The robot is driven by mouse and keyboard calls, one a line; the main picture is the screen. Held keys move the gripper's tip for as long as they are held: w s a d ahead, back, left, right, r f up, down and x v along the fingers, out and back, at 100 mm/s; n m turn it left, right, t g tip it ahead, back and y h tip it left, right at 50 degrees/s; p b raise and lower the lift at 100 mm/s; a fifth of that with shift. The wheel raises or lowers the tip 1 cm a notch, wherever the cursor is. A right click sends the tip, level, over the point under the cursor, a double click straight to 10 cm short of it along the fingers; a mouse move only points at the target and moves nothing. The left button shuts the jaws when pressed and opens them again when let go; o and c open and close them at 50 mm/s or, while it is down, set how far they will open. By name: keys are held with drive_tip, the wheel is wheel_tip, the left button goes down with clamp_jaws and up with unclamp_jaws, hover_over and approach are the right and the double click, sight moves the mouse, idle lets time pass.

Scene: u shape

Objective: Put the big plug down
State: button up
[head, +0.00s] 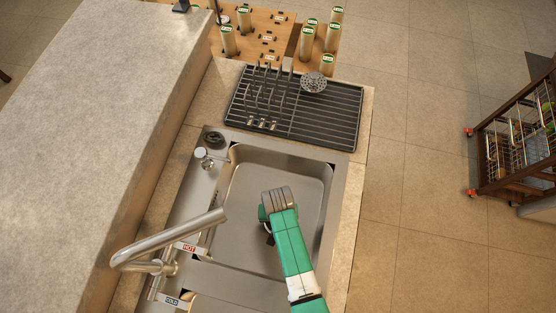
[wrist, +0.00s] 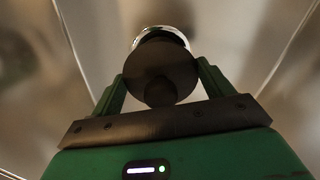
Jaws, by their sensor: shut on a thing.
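The big plug (wrist: 160,68) is a dark round disc with a smaller dark knob on the near side. My gripper (wrist: 161,80) is shut on it, with one green finger on each side. A shiny chrome rim (wrist: 163,32) shows past the disc's far edge; I cannot tell whether it is part of the plug or a drain ring below. In the head view my gripper (head: 266,215) is over the far steel basin (head: 255,180), reaching from the near side. The plug is mostly hidden there by the gripper. Its height above the basin floor is unclear.
A curved faucet (head: 170,240) stands at the basin's left. A dark round piece (head: 213,138) and a white-topped round piece (head: 201,153) sit on the sink ledge. Beyond is a black drying rack (head: 320,115) with utensils. A second basin lies nearer.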

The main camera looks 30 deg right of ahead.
drive_tip(key=shift+f, duration=1.45)
drive_tip(key=shift+f+b, duration=0.65)
drive_tip(key=o, duration=1)
wheel_tip(320, 180, up, 13)
drive_tip(key=p, duration=0.3)
drive_tip(key=shift+r, duration=0.15)
